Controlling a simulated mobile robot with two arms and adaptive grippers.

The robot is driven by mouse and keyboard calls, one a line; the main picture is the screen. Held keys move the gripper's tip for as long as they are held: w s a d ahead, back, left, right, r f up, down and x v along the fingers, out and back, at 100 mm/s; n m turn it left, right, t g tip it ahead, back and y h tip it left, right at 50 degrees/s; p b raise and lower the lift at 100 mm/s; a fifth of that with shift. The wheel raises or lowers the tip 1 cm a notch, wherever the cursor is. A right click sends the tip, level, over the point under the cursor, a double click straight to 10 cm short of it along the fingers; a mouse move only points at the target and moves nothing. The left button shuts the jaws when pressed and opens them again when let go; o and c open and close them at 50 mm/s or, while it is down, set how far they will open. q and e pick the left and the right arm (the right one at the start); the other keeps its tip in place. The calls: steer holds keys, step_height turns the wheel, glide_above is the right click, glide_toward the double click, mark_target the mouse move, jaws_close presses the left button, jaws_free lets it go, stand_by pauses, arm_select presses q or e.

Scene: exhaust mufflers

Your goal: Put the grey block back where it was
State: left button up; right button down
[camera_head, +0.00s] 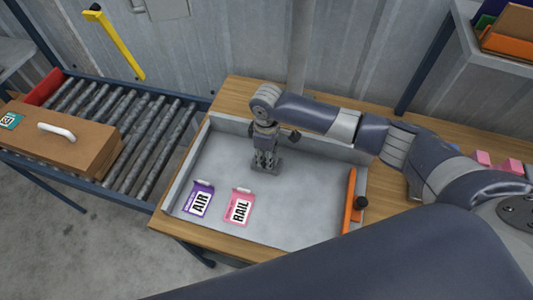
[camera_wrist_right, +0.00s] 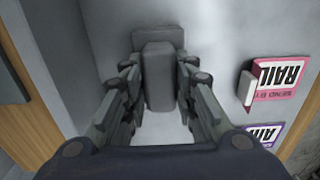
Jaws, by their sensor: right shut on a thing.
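The grey block (camera_wrist_right: 158,78) is a narrow upright bar with a wider grey part (camera_wrist_right: 158,38) at its far end. My right gripper (camera_head: 265,148) points down over the back of the grey tray (camera_head: 310,180), its fingers on both sides of the block. It is shut on the block in the right wrist view (camera_wrist_right: 158,68). In the head view the block's foot (camera_head: 266,168) shows below the fingers, at or just above the tray floor; I cannot tell which. My left gripper is not in view.
A purple AIR card (camera_head: 199,200) and a pink RAIL card (camera_head: 239,207) lie in the tray's front left. A roller conveyor (camera_head: 150,140) with a brown case (camera_head: 65,140) is at left. The tray's middle is clear.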

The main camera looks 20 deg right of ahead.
steer(key=shift+f, duration=0.15)
steer(key=c, duration=1.3)
jaws_free()
steer(key=shift+c, duration=0.2)
steer(key=shift+o, duration=0.2)
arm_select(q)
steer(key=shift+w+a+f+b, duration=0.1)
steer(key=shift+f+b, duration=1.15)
arm_select(e)
step_height(320, 180, up, 12)
steer(key=shift+r, duration=0.2)
